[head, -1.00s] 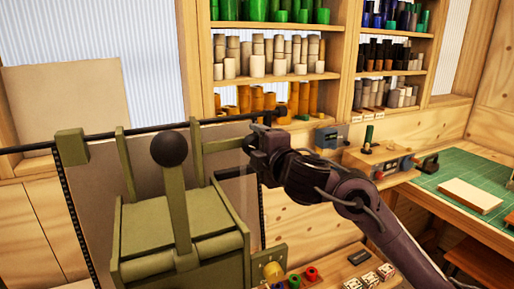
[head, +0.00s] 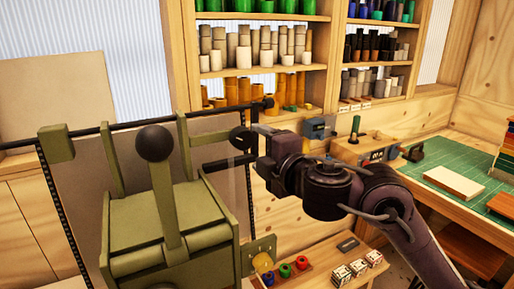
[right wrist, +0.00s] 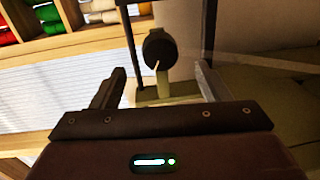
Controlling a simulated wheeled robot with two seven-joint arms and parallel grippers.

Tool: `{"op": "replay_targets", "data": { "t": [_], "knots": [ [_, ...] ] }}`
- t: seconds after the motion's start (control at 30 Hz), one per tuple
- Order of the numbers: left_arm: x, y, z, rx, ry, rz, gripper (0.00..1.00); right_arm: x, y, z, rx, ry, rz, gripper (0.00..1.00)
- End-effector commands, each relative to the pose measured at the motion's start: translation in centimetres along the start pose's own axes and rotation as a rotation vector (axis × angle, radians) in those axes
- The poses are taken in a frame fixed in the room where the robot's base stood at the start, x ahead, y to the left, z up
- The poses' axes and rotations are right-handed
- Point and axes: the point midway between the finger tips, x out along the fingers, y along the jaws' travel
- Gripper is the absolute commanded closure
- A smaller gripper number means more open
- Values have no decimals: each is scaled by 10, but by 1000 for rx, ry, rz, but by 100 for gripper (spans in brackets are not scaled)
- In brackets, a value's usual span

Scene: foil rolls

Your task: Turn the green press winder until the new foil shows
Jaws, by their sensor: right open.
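The olive-green press (head: 170,235) stands at the left of the head view, with a black ball knob (head: 154,143) on its lever. A dark round winder knob (head: 239,137) shows right of the press, just left of my right gripper (head: 256,146). In the right wrist view the winder is a black disc with a pale line (right wrist: 158,48), on a pale green mount. It lies ahead, between the lines of my open right fingers (right wrist: 159,72); contact cannot be told. A dull brownish sheet (head: 85,185) hangs behind the press. My left gripper is out of view.
Small coloured rolls (head: 285,270) and several marked cubes (head: 356,268) lie on the low bench right of the press. A control box (head: 368,148) stands behind my right arm. Shelves of rolls (head: 262,50) line the back. A green cutting mat (head: 455,163) lies right.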

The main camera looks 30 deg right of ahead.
Motion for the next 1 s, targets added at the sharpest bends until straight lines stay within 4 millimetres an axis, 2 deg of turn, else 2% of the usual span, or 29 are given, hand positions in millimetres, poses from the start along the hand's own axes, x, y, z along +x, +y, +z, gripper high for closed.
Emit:
{"op": "replay_targets", "data": {
  "t": [0.17, 0.4, 0.6, 0.77, 1.0],
  "knots": [
    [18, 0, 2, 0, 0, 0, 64, 1, -9, 8, -294, -4, 15, 30],
    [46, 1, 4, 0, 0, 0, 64, 1, -12, 13, -979, -5, 63, 30],
    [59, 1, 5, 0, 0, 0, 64, 0, -10, 8, -1396, -5, 102, 30],
    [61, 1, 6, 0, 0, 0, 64, 0, -8, 5, -1532, -7, 117, 30],
    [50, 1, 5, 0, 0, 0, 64, 10, -2, 3, -1544, -4, 121, 30]
  ]
}}
